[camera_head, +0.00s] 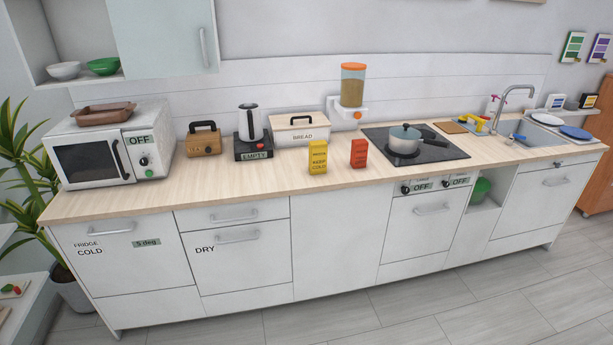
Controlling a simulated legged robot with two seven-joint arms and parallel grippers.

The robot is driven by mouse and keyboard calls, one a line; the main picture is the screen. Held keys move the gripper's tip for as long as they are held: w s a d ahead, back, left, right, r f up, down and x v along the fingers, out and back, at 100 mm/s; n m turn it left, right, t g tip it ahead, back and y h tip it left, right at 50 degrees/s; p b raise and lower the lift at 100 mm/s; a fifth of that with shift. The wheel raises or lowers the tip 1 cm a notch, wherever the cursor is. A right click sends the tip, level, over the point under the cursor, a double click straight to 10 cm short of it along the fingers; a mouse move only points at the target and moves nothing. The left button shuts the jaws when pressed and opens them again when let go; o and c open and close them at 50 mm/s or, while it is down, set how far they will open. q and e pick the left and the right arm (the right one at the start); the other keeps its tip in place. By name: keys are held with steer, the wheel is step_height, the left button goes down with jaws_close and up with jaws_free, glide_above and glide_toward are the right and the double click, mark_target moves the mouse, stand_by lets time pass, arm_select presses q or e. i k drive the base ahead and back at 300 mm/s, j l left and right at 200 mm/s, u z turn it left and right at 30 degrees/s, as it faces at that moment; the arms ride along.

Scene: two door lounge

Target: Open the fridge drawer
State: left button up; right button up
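The fridge drawer (122,262) is the white front at the left end of the lower cabinets, marked "FRIDGE COLD" with a "5 deg" label. Its horizontal metal handle (111,229) is near its top edge. The drawer front looks flush with its neighbours, so it appears closed. Neither of my grippers shows in the head view.
A white front marked "DRY" (238,260) is right of the fridge drawer. The wooden counter (230,186) above holds a microwave (98,158), a kettle (250,122), a bread box (300,133) and a pot (404,140). A potted plant (22,170) stands at the left. The floor in front is clear.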

mark_target(144, 252)
steer(key=u, duration=1.35)
steer(key=i+j+u, duration=0.1)
steer(key=i+u, duration=0.3)
steer(key=i, duration=0.4)
steer(key=i+l+u, duration=0.1)
steer(key=i+u, duration=0.3)
steer(key=i, duration=0.4)
